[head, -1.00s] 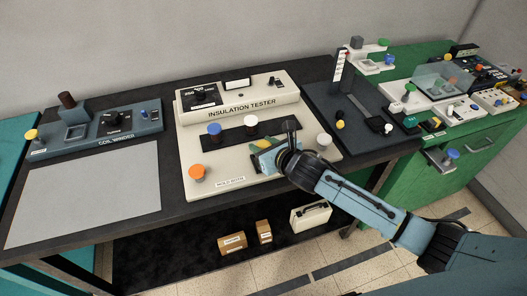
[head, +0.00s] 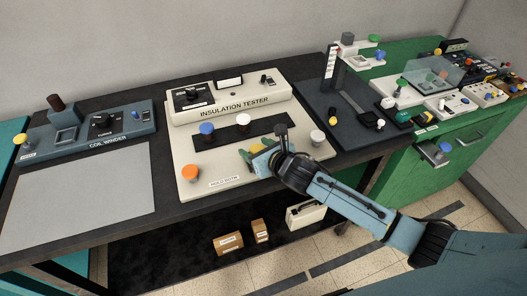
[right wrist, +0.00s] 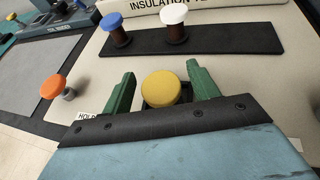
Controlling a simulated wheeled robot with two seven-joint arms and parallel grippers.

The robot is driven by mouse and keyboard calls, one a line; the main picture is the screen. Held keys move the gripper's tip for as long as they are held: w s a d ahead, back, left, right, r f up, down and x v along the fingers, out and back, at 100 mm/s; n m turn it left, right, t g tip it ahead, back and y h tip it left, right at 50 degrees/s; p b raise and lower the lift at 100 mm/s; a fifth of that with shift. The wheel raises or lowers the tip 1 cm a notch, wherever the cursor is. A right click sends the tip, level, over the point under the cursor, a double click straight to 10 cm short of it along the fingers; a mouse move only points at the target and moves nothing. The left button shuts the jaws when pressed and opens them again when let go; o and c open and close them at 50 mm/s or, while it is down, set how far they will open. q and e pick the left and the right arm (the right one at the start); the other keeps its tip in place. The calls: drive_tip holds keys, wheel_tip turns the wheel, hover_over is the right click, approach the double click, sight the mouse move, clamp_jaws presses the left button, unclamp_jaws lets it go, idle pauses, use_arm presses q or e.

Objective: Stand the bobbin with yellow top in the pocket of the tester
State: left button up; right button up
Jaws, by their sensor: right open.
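The bobbin with yellow top (right wrist: 161,88) is between the green fingers of my right gripper (right wrist: 158,92) in the right wrist view. The fingers are open, with a gap on each side of the yellow top. In the head view my right gripper (head: 262,149) is low over the front plate of the cream insulation tester (head: 180,150). The yellow top (head: 254,148) shows there beside the fingers. The bobbin's lower part and the pocket are mostly hidden, so I cannot tell how it is seated. My left gripper is not in view.
Blue-topped (head: 207,128) and white-topped (head: 243,119) bobbins stand on the tester's black strip. An orange knob (head: 190,171) is at the front left and a pale knob (head: 317,137) at the right. The coil winder (head: 85,130) and a bare grey mat (head: 80,195) lie to the left.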

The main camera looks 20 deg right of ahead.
drive_tip(key=p+v, duration=0.1)
drive_tip(key=v, duration=1.1)
drive_tip(key=shift+p, duration=0.35)
idle(1.5)
